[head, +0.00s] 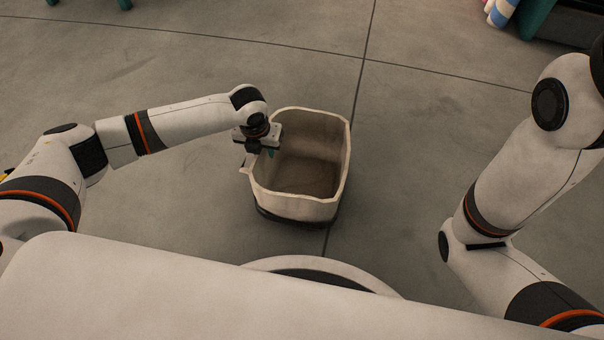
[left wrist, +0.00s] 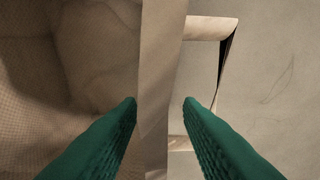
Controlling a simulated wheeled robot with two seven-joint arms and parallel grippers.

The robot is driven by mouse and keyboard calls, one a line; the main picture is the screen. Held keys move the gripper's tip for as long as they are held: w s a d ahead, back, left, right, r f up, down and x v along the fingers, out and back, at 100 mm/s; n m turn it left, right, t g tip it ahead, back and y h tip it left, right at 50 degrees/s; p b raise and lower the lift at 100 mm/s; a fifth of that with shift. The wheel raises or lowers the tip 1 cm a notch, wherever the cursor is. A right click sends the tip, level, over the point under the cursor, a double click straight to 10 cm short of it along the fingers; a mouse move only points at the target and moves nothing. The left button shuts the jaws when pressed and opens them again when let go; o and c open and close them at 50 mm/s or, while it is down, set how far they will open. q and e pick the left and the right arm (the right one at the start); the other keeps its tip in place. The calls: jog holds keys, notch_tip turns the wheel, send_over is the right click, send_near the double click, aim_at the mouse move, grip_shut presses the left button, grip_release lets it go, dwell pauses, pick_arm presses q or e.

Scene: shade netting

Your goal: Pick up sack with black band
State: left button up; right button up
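The sack (head: 295,207) is a beige, open-topped bag with a dark band around its base. It stands upright on the floor in the middle of the head view, and its inside looks empty. My left gripper (head: 262,158) is at the sack's left rim. In the left wrist view, its two green fingers (left wrist: 160,102) are apart, with the sack's wall (left wrist: 160,60) edge-on between them. The sack's inside fills the left of that view. A strap-like handle loop (left wrist: 208,28) shows outside the wall, to the right. My right gripper is out of frame.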

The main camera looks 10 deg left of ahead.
pick_arm(q)
jog(key=shift+f+p, duration=0.25)
jog(key=shift+p, duration=0.1)
dwell(0.4)
grip_shut()
